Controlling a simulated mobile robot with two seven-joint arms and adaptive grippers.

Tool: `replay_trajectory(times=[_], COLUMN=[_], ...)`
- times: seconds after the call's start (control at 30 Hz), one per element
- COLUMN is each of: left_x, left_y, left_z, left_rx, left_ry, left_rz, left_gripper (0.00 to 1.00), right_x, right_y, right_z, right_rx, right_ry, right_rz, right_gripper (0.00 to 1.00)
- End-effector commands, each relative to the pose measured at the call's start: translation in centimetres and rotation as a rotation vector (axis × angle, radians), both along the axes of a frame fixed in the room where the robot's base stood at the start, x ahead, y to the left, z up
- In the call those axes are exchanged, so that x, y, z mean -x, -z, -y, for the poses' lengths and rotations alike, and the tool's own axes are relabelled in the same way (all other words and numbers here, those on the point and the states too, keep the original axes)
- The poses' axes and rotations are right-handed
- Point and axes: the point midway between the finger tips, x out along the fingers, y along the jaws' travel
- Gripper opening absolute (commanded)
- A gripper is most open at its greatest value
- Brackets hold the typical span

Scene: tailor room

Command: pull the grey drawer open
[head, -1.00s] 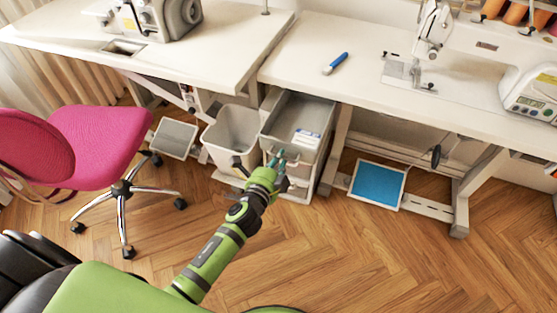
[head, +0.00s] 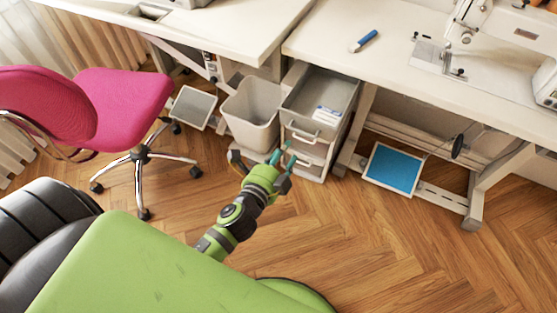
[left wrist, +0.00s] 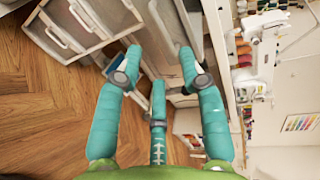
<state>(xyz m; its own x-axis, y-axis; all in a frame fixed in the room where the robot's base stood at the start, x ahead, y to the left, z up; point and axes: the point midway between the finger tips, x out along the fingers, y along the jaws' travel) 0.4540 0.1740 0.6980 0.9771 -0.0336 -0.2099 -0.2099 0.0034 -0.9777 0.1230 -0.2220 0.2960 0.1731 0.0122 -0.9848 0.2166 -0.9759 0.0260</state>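The grey drawer (head: 336,94) is the top one of a small white drawer unit under the table, in the head view. It stands pulled out, its inside visible with a few small white items (head: 326,115) in it. Its pale handle (head: 301,135) is on the front. My left gripper (head: 283,157) is just in front of and below that handle, apart from it. In the left wrist view the teal fingers (left wrist: 155,85) are spread with nothing between them. My right gripper is not in view.
Lower drawers (head: 308,158) of the unit are shut. A grey bin (head: 250,112) stands left of it. A pink chair (head: 125,100) is farther left. A blue-topped pedal (head: 392,169) lies to the right. The wooden floor in front is clear.

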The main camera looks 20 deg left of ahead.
Motion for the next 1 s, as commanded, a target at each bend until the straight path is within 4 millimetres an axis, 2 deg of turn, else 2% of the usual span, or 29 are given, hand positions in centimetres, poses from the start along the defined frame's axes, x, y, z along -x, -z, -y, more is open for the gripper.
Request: replay_trajectory(times=[0.1,0.27,0.83,0.93,1.0], left_x=[1.8,2.8,3.0,3.1,3.5], left_y=[-0.3,-0.6,-0.7,0.4,2.6], left_z=[-0.1,-0.1,-0.1,-0.1,-0.1], left_rx=[0.001,0.0,0.0,0.022,0.074], left_ry=[-0.001,-0.001,-0.001,-0.005,-0.017], left_rz=[0.0,0.001,0.001,-0.03,-0.091], left_gripper=[0.4,0.4,0.4,0.4,0.4], right_x=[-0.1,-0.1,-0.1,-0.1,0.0], right_y=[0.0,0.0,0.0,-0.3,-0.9], right_z=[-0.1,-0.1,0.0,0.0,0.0], right_rx=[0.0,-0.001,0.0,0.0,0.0], right_ry=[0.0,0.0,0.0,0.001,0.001], right_rz=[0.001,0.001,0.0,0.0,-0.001], right_gripper=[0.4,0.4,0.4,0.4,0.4])
